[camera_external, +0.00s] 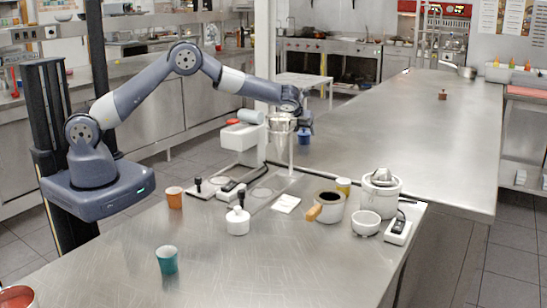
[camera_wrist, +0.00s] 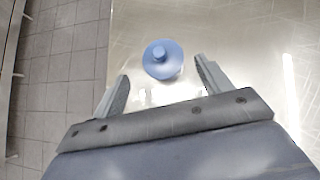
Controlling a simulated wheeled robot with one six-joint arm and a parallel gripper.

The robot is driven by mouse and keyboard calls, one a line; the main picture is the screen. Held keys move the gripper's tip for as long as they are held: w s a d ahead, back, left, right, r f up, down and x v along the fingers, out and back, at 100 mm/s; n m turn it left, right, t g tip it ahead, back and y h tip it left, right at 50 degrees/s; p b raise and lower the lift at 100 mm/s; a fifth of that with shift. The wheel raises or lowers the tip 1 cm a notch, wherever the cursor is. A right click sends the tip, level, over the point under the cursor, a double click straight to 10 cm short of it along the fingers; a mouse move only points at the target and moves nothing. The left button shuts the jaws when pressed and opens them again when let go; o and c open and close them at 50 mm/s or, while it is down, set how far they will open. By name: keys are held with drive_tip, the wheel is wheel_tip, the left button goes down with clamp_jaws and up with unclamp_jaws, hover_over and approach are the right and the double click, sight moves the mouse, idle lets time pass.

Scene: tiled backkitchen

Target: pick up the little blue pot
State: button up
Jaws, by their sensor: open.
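The little blue pot (camera_wrist: 162,59) is seen from above in the wrist view, round with a small blue knob in its middle. It stands on the steel worktop near its left edge. My gripper (camera_wrist: 162,72) is open, with one finger on each side of the picture below the pot. The pot lies just beyond the fingertips, between their lines, and nothing is held. In the external view the blue pot (camera_external: 304,136) shows small, just right of and below my arm's end. The fingers are hard to make out there, against a pale funnel-shaped thing (camera_external: 281,124).
The near counter holds a teal cup (camera_external: 167,260), an orange cup (camera_external: 174,197), a white jar (camera_external: 238,221), a pot with a wooden handle (camera_external: 330,207) and a white bowl (camera_external: 366,222). The far worktop (camera_external: 400,140) is mostly clear. Tiled floor (camera_wrist: 65,60) lies beyond its edge.

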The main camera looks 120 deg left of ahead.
sight(303, 133)
drive_tip(key=shift+w+p+x, duration=0.2)
drive_tip(key=shift+p+x, duration=0.7)
drive_tip(key=shift+x, duration=1.65)
drive_tip(key=shift+a, duration=0.1)
drive_tip(key=shift+c, duration=0.5)
clamp_jaws()
drive_tip(key=shift+r, duration=0.1)
